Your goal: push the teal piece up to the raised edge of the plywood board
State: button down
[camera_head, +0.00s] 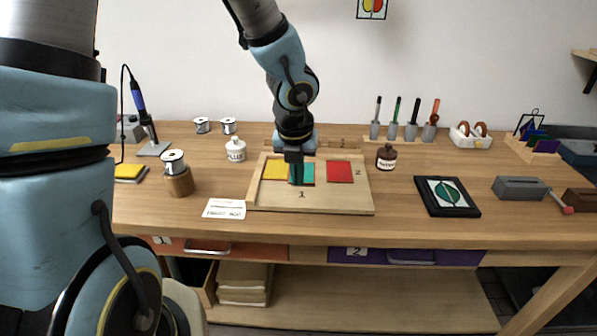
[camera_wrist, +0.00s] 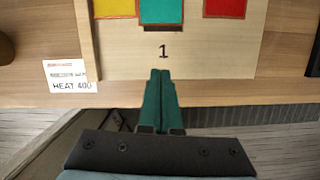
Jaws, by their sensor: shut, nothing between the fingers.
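The teal piece (camera_head: 307,173) lies flat on the plywood board (camera_head: 335,200), between a yellow piece (camera_head: 274,169) and a red piece (camera_head: 340,171). In the head view my gripper (camera_head: 296,182) points down and hides part of the teal piece. In the wrist view the teal piece (camera_wrist: 162,10) is cut off at the top, with a dark strip along its near side. My gripper (camera_wrist: 160,74) is shut and empty, its tips below the teal piece in that view. I cannot tell whether they touch anything. The board's raised left edge (camera_wrist: 84,28) shows beside the yellow piece.
A "HEAT 400" card (camera_head: 224,209) lies left of the board, with a flux bottle (camera_head: 236,149) behind it. A brown bottle (camera_head: 386,157) stands close to the board's back right. A black-framed panel (camera_head: 447,196) lies farther right.

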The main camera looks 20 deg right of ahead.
aim_at(299, 199)
jog(key=b+x, duration=0.2)
jog(key=x, duration=0.4)
jog(key=shift+s, duration=0.1)
jog(key=shift+w+d+r+p, duration=0.2)
jog(key=shift+w+d+p, duration=0.1)
jog(key=shift+w+p, duration=0.25)
jog(key=shift+w+d+r+p, duration=0.2)
jog(key=shift+w+d+p, duration=0.15)
jog(key=shift+w, duration=0.3)
jog(key=shift+w+d, duration=0.35)
jog(key=shift+w, duration=0.2)
jog(key=shift+w+d+r+p, duration=0.15)
jog(key=shift+w+d+p, duration=0.15)
jog(key=shift+w+p, duration=0.45)
jog(key=shift+w+d+p, duration=0.15)
jog(key=shift+d+p, duration=0.05)
jog(key=shift+p, duration=0.3)
jog(key=shift+w+d, duration=0.1)
jog(key=shift+w, duration=0.05)
